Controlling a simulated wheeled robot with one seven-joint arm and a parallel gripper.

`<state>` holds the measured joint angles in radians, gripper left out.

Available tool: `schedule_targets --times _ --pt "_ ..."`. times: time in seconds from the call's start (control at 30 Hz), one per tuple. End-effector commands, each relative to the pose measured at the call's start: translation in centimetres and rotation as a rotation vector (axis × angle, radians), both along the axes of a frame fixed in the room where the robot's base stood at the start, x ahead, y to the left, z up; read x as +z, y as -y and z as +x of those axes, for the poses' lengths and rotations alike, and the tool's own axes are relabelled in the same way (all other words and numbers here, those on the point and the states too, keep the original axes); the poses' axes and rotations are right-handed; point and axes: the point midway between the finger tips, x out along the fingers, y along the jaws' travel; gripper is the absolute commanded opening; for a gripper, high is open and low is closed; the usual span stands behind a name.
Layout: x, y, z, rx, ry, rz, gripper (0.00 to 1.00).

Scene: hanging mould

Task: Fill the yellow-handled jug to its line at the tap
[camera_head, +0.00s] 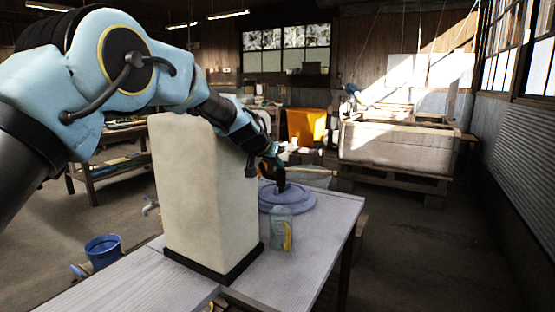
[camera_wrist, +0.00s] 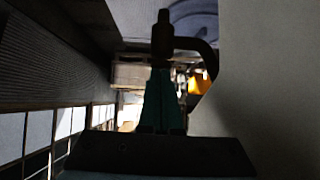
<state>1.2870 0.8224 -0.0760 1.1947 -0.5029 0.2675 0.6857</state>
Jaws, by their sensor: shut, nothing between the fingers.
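The jug (camera_head: 281,230) is clear and has a yellow handle. It stands upright on the grey table in the head view, in front of a round blue disc (camera_head: 302,203). Its line and any water in it are too small to make out. My gripper (camera_head: 270,161) is at the right side of the tall pale block, above and behind the jug and apart from it. Its teal fingers are together and empty in the wrist view (camera_wrist: 162,100). A small pale fitting (camera_head: 150,206) left of the block may be the tap; I cannot tell.
The tall pale block (camera_head: 208,190) on a black base stands mid-table, close to my arm, and fills the right of the wrist view (camera_wrist: 270,90). A dark post with a curved arm (camera_wrist: 164,38) shows beyond my fingers. A blue bucket (camera_head: 103,251) is at the left.

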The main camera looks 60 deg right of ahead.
Motion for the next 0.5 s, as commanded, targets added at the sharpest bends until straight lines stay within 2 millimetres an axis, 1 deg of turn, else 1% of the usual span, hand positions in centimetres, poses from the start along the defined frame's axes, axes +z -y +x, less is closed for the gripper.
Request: schedule_targets --times 0.03,0.17,0.23,0.37,0.47,0.5 --pt "-1.7 -0.4 0.1 -0.001 -0.004 0.027 0.00" --pt "-1.6 -0.4 0.1 -0.001 -0.004 0.027 0.00" --pt "-1.3 -0.5 0.1 -0.001 -0.004 0.026 0.00" --pt "0.4 -0.6 0.4 0.000 -0.002 0.021 0.00" --pt "2.7 -0.9 0.7 0.002 -0.001 0.013 0.00" --pt "3.8 -1.0 0.8 0.003 0.000 0.009 0.00"
